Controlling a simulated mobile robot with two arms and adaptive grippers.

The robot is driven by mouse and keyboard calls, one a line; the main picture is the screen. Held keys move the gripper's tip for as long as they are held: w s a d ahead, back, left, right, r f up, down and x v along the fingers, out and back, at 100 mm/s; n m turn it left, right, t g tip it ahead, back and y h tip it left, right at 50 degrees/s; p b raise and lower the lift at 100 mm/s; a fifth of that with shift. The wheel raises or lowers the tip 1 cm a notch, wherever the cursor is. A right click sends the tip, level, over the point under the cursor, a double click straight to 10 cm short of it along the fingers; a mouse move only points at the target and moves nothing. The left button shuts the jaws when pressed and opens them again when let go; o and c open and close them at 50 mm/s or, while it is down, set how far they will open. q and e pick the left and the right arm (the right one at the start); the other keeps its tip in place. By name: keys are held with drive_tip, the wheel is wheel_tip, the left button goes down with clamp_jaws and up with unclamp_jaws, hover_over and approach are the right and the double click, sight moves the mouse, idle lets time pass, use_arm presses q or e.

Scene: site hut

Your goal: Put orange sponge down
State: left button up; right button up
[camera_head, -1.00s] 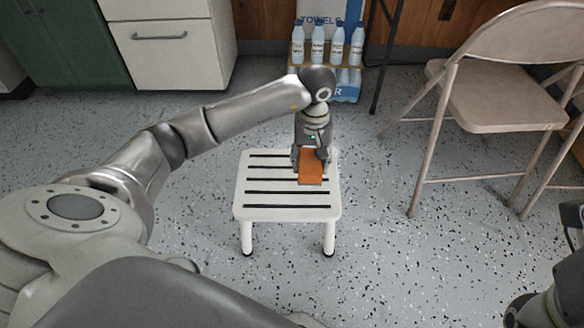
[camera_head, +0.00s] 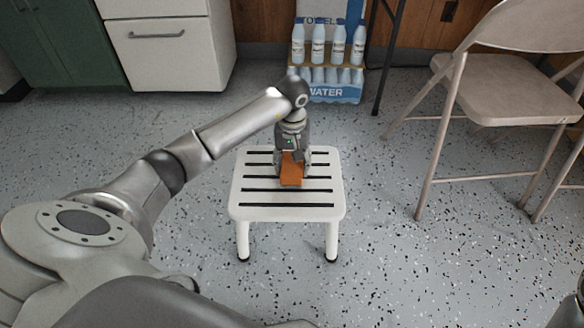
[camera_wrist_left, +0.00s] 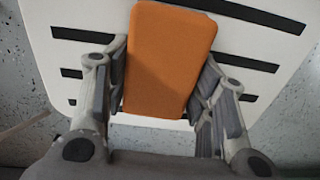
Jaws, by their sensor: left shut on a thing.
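The orange sponge (camera_head: 291,171) is a small block between the fingers of my left gripper (camera_head: 291,158), over the white slatted stool (camera_head: 290,213). In the left wrist view the sponge (camera_wrist_left: 167,60) lies between both fingers, with the stool top (camera_wrist_left: 90,20) behind it. My left gripper is shut on the sponge. The sponge is at or just above the slats; I cannot tell whether it touches them. My right gripper is not visible; only a bit of my right arm shows at the lower right edge of the head view.
A beige folding chair (camera_head: 500,95) stands at the right. Bottles and a water pack (camera_head: 335,92) stand at the back by the wall. A white drawer cabinet (camera_head: 172,50) is at the back left. The speckled floor around the stool is clear.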

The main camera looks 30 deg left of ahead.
use_arm(q)
drive_tip(key=shift+f, duration=0.1)
drive_tip(key=shift+f, duration=0.15)
drive_tip(key=o, duration=1)
